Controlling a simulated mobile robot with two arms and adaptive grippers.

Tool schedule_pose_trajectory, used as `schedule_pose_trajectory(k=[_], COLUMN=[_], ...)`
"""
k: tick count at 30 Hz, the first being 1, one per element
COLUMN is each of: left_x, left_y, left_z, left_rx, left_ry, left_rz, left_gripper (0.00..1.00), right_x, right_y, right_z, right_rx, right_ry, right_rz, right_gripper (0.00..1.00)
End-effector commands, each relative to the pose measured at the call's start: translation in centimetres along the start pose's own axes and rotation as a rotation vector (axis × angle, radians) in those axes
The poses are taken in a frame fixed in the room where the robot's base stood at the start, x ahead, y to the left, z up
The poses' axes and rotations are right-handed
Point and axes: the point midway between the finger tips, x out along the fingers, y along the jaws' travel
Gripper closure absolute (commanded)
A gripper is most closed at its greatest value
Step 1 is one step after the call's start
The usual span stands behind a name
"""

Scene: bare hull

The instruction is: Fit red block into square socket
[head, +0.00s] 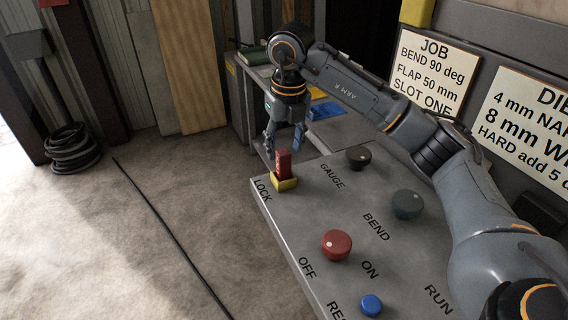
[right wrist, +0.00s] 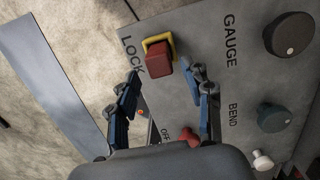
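The red block (head: 284,163) stands roughly upright at the yellow square socket (head: 285,184), beside the word LOCK on the grey panel. Its lower end is inside the socket's rim or right over it; how deep it sits I cannot tell. In the right wrist view the red block (right wrist: 165,72) shows in front of the yellow socket rim (right wrist: 158,39). My right gripper (head: 284,142) is above the block, pointing down. In the right wrist view its fingers (right wrist: 167,73) are spread on both sides of the block, with gaps visible. My left gripper is out of view.
The grey panel (head: 318,207) also carries a dark GAUGE knob (head: 358,157), a green BEND knob (head: 407,204), a red knob (head: 336,245) and a blue button (head: 371,305). Sign boards (head: 433,75) hang behind. The floor at left is open, crossed by a black cable (head: 172,237).

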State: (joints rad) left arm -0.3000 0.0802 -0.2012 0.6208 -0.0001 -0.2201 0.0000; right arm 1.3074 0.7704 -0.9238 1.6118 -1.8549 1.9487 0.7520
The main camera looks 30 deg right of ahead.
Motion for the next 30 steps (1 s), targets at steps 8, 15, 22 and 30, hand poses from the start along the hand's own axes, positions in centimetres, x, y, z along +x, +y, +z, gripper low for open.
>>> schedule_pose_trajectory(k=[8, 15, 22, 30], left_x=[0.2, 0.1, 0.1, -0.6], left_y=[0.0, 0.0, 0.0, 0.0], left_z=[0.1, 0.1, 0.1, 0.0], left_rx=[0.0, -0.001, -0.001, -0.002], left_ry=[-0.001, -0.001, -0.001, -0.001], left_rz=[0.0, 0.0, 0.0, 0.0], left_gripper=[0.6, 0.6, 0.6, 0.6], right_x=[-4.9, -5.7, -5.7, -6.4], right_y=[0.0, 0.0, 0.0, 0.0], right_z=[0.1, 0.0, 0.0, 0.1], right_rx=[0.001, 0.002, 0.002, 0.002], right_ry=[-0.003, -0.001, -0.001, -0.002], right_rz=[0.0, 0.0, 0.001, 0.001], right_gripper=[0.5, 0.5, 0.5, 0.5])
